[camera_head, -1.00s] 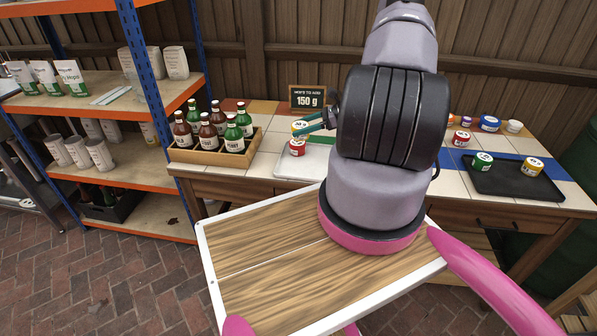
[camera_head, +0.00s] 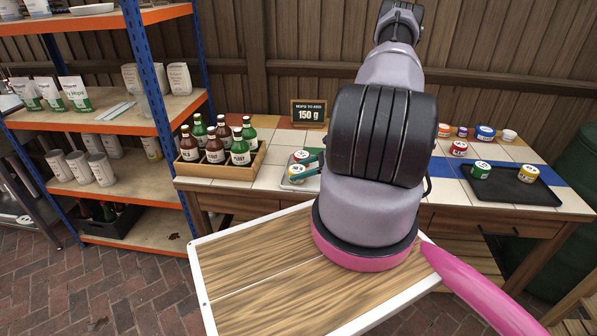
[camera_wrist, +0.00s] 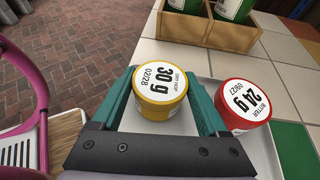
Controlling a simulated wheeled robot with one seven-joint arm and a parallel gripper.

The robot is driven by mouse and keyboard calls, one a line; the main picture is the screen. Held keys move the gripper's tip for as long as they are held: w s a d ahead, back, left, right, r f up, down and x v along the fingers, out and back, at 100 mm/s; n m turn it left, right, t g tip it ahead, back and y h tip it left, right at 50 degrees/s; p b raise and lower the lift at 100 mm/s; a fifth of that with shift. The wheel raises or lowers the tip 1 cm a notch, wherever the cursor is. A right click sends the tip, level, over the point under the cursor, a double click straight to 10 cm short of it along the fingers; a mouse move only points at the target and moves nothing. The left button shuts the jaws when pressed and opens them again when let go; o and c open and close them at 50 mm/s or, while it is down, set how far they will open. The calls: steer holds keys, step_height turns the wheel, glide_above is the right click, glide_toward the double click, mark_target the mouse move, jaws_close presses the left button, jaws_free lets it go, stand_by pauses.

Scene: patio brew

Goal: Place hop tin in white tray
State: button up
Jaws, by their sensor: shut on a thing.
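My gripper (camera_head: 309,166) is shut on a yellow hop tin with a white lid (camera_head: 297,174). In the wrist view the tin (camera_wrist: 160,105) sits between the two green fingers, its lid reading 30 g. The white tray (camera_head: 287,185) lies under and around it on the table, largely hidden by the tins and my arm. A red tin (camera_head: 301,157) with a 24 g lid stands just behind the held tin, and close beside the right finger in the wrist view (camera_wrist: 243,108). Whether the held tin touches the tray is unclear.
A wooden crate of bottles (camera_head: 222,165) stands left of the tray. A sign reading 150 g (camera_head: 309,113) stands behind. A black tray (camera_head: 512,188) with green and yellow tins is at the right.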

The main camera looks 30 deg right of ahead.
steer(key=shift+f, duration=0.2)
steer(key=o, duration=1.2)
steer(key=shift+o, duration=0.2)
